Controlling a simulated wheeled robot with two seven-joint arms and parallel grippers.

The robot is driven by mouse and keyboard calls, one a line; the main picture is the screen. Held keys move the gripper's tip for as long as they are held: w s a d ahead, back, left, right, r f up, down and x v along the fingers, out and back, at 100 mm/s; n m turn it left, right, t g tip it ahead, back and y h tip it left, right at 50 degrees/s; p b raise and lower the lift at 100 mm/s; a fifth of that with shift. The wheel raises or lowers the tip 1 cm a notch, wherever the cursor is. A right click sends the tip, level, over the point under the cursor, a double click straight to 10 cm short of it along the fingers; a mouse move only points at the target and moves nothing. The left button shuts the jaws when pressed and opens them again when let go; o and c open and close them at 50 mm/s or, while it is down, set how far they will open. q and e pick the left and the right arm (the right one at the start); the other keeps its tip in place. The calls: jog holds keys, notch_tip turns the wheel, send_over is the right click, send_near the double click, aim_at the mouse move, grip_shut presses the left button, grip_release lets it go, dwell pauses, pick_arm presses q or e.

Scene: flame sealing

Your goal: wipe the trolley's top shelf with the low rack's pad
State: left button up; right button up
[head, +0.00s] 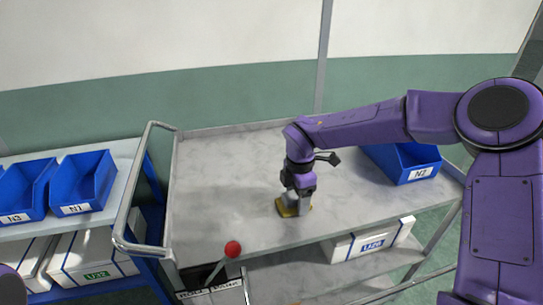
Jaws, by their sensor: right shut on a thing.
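The trolley's top shelf (215,180) is a pale marbled surface in the middle of the head view. My right gripper (294,200) points down over the shelf's front middle part. It is shut on a yellowish pad (287,211), which appears to rest on the shelf near its front edge. The gripper hides part of the pad. A small purple piece at the lower left corner may be part of my left arm; the left gripper is not in view.
A blue bin marked N2 (404,164) stands at the shelf's right. The trolley handle (128,215) is at left, beside a rack with blue bins N3 (22,190) and N1 (83,184). A red-knobbed lever (233,249) stands in front. A white box (372,240) is below.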

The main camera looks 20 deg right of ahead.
notch_tip(320, 180, up, 3)
jog(key=shift+s+a+f+p, duration=0.1)
jog(key=shift+s+p, duration=0.05)
jog(key=shift+p, duration=0.55)
jog(key=shift+r+p, duration=0.7)
jog(key=shift+r, duration=0.25)
jog(key=shift+r+p, duration=0.5)
jog(key=shift+r, duration=0.35)
jog(key=shift+r+p, duration=0.55)
jog(key=shift+r, duration=0.4)
